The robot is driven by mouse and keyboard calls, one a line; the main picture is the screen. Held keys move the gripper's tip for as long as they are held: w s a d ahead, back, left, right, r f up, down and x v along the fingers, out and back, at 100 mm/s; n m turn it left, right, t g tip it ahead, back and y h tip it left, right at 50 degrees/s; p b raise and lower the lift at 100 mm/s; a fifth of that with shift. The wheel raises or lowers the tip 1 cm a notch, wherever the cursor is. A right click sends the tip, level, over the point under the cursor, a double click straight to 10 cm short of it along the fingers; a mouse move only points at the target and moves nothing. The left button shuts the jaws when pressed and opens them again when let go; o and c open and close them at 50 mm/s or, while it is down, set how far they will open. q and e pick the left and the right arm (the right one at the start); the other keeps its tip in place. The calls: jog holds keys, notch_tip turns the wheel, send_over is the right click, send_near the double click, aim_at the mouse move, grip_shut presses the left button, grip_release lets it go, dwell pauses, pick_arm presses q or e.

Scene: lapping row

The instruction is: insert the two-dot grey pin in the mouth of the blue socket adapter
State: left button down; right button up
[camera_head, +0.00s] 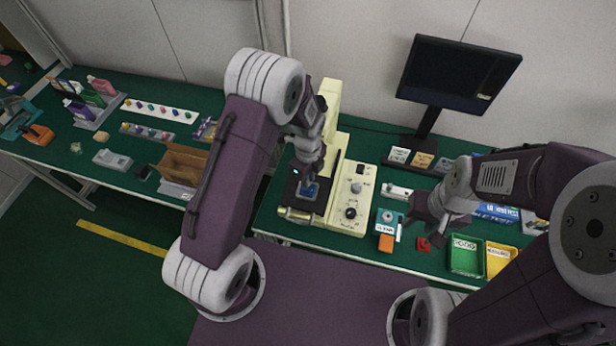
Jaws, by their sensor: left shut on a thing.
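My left gripper (309,181) reaches down over the dark plate (318,203) of the cream machine. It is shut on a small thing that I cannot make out. A small blue piece (309,190), which looks like the blue socket adapter, shows right at its fingertips. The piece's mouth is hidden. I cannot identify the two-dot grey pin. My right gripper (407,226) hangs beside a teal block (383,226) with a grey round top. A thin white piece (399,233) shows near its fingertips. Whether these fingers are open is unclear.
A cream control box (352,198) with knobs stands between the grippers. An orange block (386,243), a red piece (423,244), a green tray (465,257) and a yellow tray (498,262) lie along the front right. A monitor (458,72) stands behind. A cardboard box (183,163) stands left.

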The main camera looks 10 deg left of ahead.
pick_arm(q)
jog(key=shift+f+b, duration=0.6)
jog(key=shift+f, duration=0.3)
jog(key=c, duration=1.3)
grip_release()
notch_tip(320, 180, up, 9)
jog(key=shift+r+b, duration=0.1)
jog(key=shift+b, duration=0.3)
